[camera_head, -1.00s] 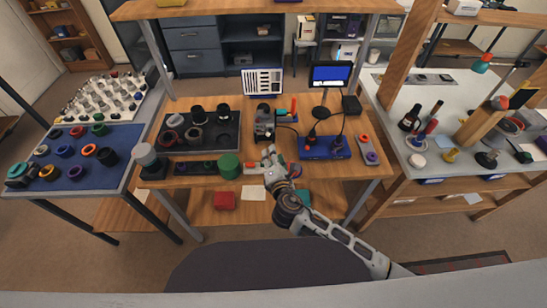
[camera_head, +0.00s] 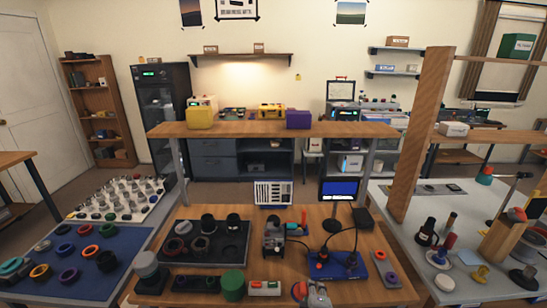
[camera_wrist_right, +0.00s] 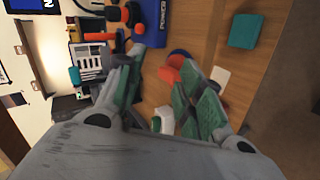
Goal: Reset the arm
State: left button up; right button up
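My right gripper (camera_head: 312,292) shows at the bottom middle of the head view, over the front edge of the wooden workbench (camera_head: 290,225). In the right wrist view the right gripper (camera_wrist_right: 156,75) has its two grey and green fingers spread apart, with only bench top and parts seen beyond the gap. An orange-red round part (camera_wrist_right: 172,70) and a white and green piece (camera_wrist_right: 164,119) appear beyond the fingers; nothing looks held. Most of the right arm is below the head view. My left gripper is not in view.
A green cylinder (camera_head: 233,285) and a red-and-green-ended white block (camera_head: 264,288) lie near the gripper. A blue power unit (camera_head: 338,265) with cables, a dark tray (camera_head: 205,257) of rings and a small monitor (camera_head: 338,190) crowd the bench. A shelf (camera_head: 270,129) spans above.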

jog(key=s+d+f+m+g+y, duration=0.1)
jog(key=s+d+m+g, duration=0.4)
jog(key=s, duration=0.4)
jog(key=s+d+f+m+g+y, duration=0.1)
jog(key=s+d+m+g, duration=0.3)
jog(key=s+m, duration=0.45)
notch_tip(320, 180, down, 32)
jog(key=s+d+n, duration=0.1)
jog(key=s, duration=0.1)
jog(key=s+d+f, duration=0.2)
jog(key=s+f, duration=0.8)
jog(key=s, duration=0.1)
jog(key=s+d+f+g, duration=0.1)
jog(key=s+d+f, duration=0.1)
jog(key=s+f, duration=0.9)
jog(key=shift+s+d+h, duration=0.2)
jog(key=shift+s+h, duration=0.1)
jog(key=shift+s, duration=0.1)
